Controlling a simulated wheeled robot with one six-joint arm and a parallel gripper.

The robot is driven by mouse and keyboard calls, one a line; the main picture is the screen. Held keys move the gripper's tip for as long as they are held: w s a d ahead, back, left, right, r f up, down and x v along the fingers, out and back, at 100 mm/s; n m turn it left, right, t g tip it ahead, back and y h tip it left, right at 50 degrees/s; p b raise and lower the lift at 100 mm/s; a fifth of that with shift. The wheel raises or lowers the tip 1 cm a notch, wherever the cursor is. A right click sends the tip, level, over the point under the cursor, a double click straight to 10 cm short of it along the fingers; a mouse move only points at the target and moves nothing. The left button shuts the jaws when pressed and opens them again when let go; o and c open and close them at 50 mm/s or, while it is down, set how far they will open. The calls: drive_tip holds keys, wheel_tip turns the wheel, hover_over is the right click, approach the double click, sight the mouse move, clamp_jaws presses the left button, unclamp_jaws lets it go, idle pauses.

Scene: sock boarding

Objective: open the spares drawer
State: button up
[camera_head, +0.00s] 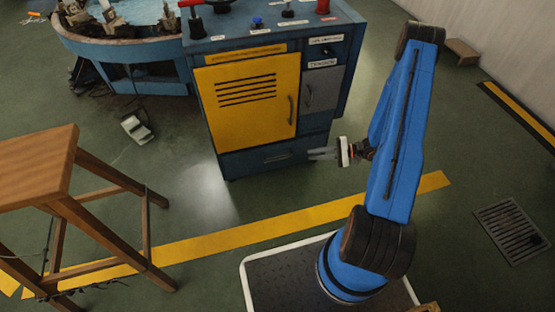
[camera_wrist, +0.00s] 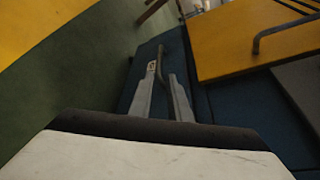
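The spares drawer is most likely the dark blue drawer (camera_head: 240,164) at the foot of the blue cabinet, below the yellow door; its front looks flush with the cabinet. Its slim dark handle (camera_head: 276,157) runs across the front. My gripper (camera_head: 312,154) is low at the drawer's right end, fingers pointing left toward it. In the wrist view the two grey fingers (camera_wrist: 164,75) stand apart, and the handle (camera_wrist: 162,56) reaches into the gap between them. I cannot tell whether they touch it. The drawer's blue front (camera_wrist: 200,92) lies behind.
Above the drawer are a yellow vented door (camera_head: 240,125) with a handle and a small grey door (camera_head: 322,90). A wooden stool (camera_head: 45,165) stands at left. The green floor before the cabinet is clear, crossed by a yellow line (camera_head: 220,236).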

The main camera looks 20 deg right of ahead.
sight(279, 158)
drive_tip(key=x, duration=1.7)
clamp_jaws()
